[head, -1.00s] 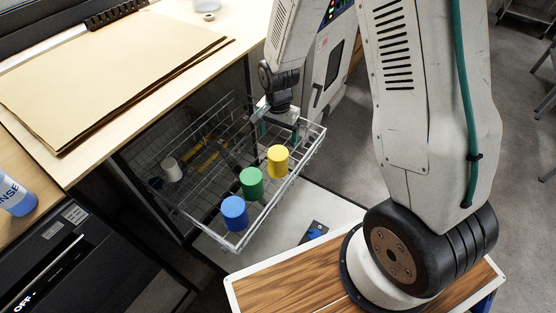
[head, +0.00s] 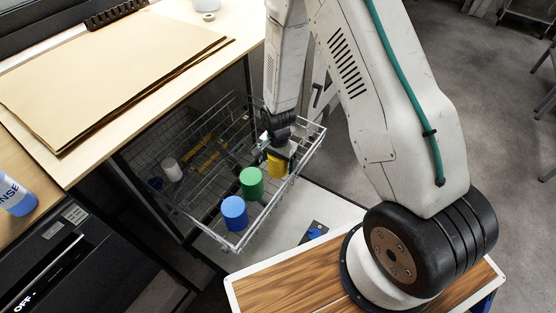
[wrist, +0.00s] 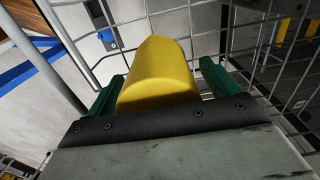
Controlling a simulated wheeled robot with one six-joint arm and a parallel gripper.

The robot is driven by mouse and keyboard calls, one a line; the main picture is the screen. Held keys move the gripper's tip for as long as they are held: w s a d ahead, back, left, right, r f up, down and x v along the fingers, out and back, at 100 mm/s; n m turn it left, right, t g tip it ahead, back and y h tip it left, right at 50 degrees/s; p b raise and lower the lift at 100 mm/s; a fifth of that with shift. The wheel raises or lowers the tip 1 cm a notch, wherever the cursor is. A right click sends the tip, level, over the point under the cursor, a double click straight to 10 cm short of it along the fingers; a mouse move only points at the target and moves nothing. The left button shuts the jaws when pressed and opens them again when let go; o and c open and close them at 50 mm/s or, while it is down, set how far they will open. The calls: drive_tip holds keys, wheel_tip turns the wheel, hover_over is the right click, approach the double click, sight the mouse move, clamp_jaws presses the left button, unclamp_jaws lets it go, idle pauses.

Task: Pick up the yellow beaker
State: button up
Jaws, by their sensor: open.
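The yellow beaker (head: 277,166) stands in the wire basket (head: 240,245), near its right end, partly hidden by my gripper in the head view. My gripper (head: 275,152) is down at the beaker. In the wrist view the yellow beaker (wrist: 160,75) lies between the two green fingers of my gripper (wrist: 160,92), one on each side. The jaws are open, and I cannot tell whether either finger touches the beaker.
A green beaker (head: 251,182) stands just left of the yellow one, and a blue beaker (head: 235,212) beyond it. A white beaker (head: 172,169) is deeper in the basket. The wooden worktop (head: 180,97) overhangs the basket's left part.

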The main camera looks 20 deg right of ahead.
drive_tip(key=c, duration=1.1)
drive_tip(key=shift+r, duration=0.1)
